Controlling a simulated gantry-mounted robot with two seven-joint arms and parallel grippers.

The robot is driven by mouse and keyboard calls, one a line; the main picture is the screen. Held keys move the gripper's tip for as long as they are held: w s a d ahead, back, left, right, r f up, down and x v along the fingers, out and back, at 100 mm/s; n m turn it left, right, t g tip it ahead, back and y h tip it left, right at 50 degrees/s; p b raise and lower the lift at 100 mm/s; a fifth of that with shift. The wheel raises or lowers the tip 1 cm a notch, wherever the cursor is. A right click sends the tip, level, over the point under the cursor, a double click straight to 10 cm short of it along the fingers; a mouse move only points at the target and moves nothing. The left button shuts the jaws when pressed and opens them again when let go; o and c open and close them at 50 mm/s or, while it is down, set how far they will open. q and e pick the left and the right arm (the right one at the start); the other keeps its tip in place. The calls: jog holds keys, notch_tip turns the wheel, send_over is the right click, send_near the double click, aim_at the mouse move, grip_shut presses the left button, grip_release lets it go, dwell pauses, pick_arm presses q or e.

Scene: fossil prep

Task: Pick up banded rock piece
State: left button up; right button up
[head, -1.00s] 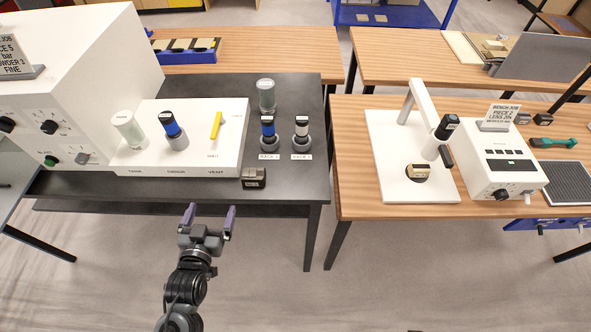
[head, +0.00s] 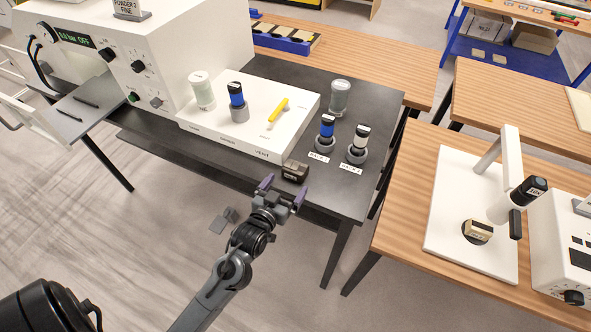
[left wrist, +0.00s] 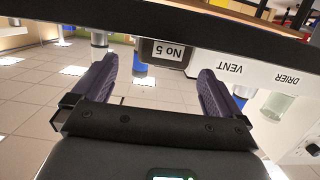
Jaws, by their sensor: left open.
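A small dark brown rock piece (head: 294,171) sits at the front edge of the black table (head: 375,100), just in front of the white console. In the left wrist view the same piece (left wrist: 165,53) shows a label reading "No 5"; I cannot make out clear banding on it. My left gripper (head: 283,188) is open and empty, just short of the piece on its near side. In the left wrist view its two purple fingers (left wrist: 160,70) stand apart, with the piece ahead between them. My right gripper is not in view.
The white console (head: 250,110) carries a white jar, a blue-banded bottle and a yellow lever. Two bottles in holders (head: 326,133) (head: 357,145) and a grey jar (head: 339,98) stand to the right. A microscope (head: 510,200) with a tan piece (head: 478,231) stands on the wooden table.

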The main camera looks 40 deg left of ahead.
aim_at(292, 175)
pick_arm(q)
jog(key=shift+x, duration=0.8)
jog(key=x, duration=0.1)
jog(key=p+x, duration=0.1)
jog(key=x, duration=0.1)
jog(key=shift+a+r, duration=0.1)
jog(key=shift+a, duration=0.25)
jog(key=shift+w+a, duration=0.1)
jog(key=shift+w, duration=0.35)
jog(key=shift+c, duration=0.3)
jog(key=c, duration=1.1)
jog(key=shift+c, duration=0.3)
